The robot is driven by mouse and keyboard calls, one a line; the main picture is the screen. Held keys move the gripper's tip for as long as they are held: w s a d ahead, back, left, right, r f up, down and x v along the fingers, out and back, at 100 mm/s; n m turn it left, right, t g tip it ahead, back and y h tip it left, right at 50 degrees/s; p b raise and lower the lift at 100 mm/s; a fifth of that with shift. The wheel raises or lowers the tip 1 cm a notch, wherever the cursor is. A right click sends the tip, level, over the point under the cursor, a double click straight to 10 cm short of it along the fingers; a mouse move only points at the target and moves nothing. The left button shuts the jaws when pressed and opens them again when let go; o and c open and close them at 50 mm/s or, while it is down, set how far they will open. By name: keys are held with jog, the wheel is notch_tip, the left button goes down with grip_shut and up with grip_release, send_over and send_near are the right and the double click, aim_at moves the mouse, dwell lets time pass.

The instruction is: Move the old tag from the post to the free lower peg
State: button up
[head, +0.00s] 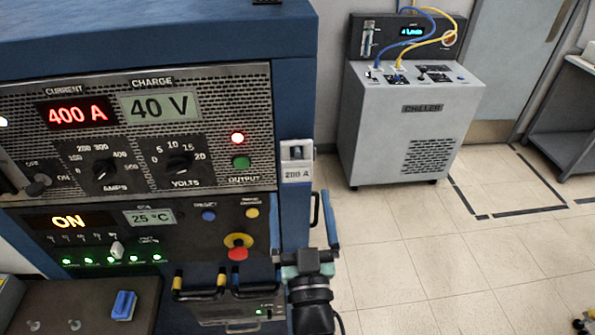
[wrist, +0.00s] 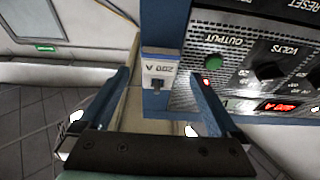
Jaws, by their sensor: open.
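The old tag (head: 296,172) is a small white plate reading "200 A". It hangs on the blue post (head: 293,110) at the cabinet's right front edge, with a light grey block at its top. In the wrist view the tag (wrist: 151,67) appears upside down between my fingers, with a dark stub below its lettering. My gripper (head: 303,212) is open and empty, below and around the tag's line, its blue fingers spread to either side. I cannot clearly identify the free lower peg; small round light fittings (head: 75,325) show on a dark panel at lower left.
The cabinet front has knobs, displays and a red-and-yellow button (head: 238,247). A handle (head: 200,287) juts out low, left of my gripper. A blue piece (head: 124,305) sits on the dark panel. A chiller (head: 410,130) stands behind; tiled floor at right is open.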

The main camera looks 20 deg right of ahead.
aim_at(297, 172)
jog(key=shift+p+x, duration=0.75)
jog(key=shift+x, duration=2.5)
jog(key=shift+c, duration=0.3)
jog(key=c, duration=1)
jog(key=shift+o, duration=0.2)
jog(key=shift+r, duration=0.1)
jog(key=shift+r, duration=0.1)
jog(key=shift+r+p, duration=0.35)
jog(key=shift+p, duration=0.1)
jog(key=shift+s, duration=0.1)
jog(key=s+a, duration=0.2)
jog(key=s, duration=0.5)
jog(key=shift+r+b, duration=0.3)
jog(key=shift+b, duration=0.15)
